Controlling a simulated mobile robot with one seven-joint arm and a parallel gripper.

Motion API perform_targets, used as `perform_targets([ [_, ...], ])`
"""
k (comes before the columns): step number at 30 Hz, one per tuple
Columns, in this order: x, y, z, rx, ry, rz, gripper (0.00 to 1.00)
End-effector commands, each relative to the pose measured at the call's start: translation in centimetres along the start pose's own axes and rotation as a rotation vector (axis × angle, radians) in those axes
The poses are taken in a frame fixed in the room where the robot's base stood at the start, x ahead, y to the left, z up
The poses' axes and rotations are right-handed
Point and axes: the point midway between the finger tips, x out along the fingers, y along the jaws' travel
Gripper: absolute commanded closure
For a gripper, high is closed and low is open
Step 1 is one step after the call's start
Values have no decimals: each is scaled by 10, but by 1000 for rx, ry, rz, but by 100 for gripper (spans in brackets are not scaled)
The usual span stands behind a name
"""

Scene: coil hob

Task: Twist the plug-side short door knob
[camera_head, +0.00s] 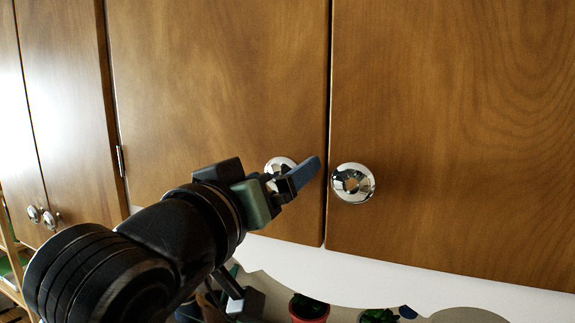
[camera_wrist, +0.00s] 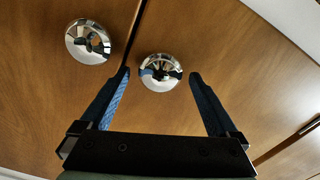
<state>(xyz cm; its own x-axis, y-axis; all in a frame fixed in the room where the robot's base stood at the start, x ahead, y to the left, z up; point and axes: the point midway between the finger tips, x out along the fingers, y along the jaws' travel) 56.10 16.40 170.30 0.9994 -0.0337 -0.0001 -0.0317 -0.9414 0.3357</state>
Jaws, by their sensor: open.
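Two round chrome knobs sit low on two wooden doors, one each side of the seam. The left door's knob (camera_head: 279,167) is partly hidden behind my gripper (camera_head: 296,176) in the head view. In the wrist view this knob (camera_wrist: 160,73) shows between the two fingertips of my open gripper. I cannot tell whether the fingertips reach past its face. No touch shows. The right door's knob (camera_head: 352,183) is in full view to the right of my gripper; in the wrist view it (camera_wrist: 88,42) lies outside the fingers, upper left. Both doors look shut. No plug shows.
Another cabinet at the far left has two small knobs (camera_head: 42,216). A hinge (camera_head: 120,161) shows on the left door's edge. Below the doors are a white scalloped trim (camera_head: 330,272) and potted plants (camera_head: 309,307). The door faces above the knobs are clear.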

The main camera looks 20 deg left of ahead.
Motion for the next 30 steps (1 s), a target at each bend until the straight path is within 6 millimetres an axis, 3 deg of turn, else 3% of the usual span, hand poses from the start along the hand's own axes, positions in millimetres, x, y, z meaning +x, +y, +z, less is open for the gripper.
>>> perform_targets([
  [6, 0, 0, 1, 0, 0, 0, 6],
  [20, 0, 0, 0, 0, -1, 0, 89],
  [30, 0, 0, 2, 50, -2, 1, 90],
])
